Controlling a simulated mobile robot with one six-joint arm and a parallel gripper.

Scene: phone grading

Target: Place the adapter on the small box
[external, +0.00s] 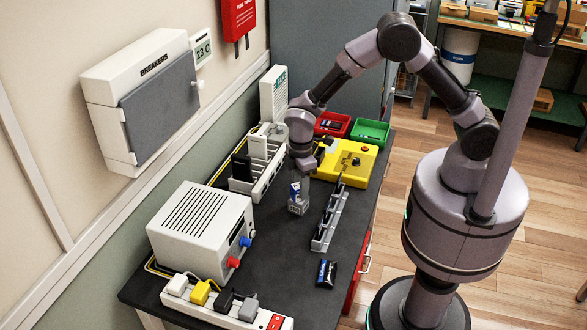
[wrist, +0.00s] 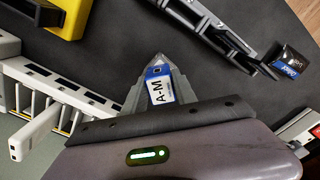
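A small blue-and-white block marked A-M (wrist: 159,86) sits between the fingers of my gripper (wrist: 158,82). The grey fingers close against both its sides. In the external view my gripper (external: 299,203) points down low over the dark table, with the block (external: 295,189) between its fingers. I cannot tell whether it touches the table. Whether this block is the adapter or the small box is unclear. A small dark box with a blue label (external: 327,273) lies near the table's front right; it also shows in the wrist view (wrist: 291,62). Plug-in adapters, including a yellow one (external: 199,292), sit in a power strip.
A slotted grey rack (external: 327,228) stands right of my gripper and a white slotted rack (external: 262,171) left. A yellow case (external: 347,163), a red bin (external: 333,124) and a green bin (external: 370,133) are behind. A white power supply (external: 201,230) stands front left. Bare table lies front centre.

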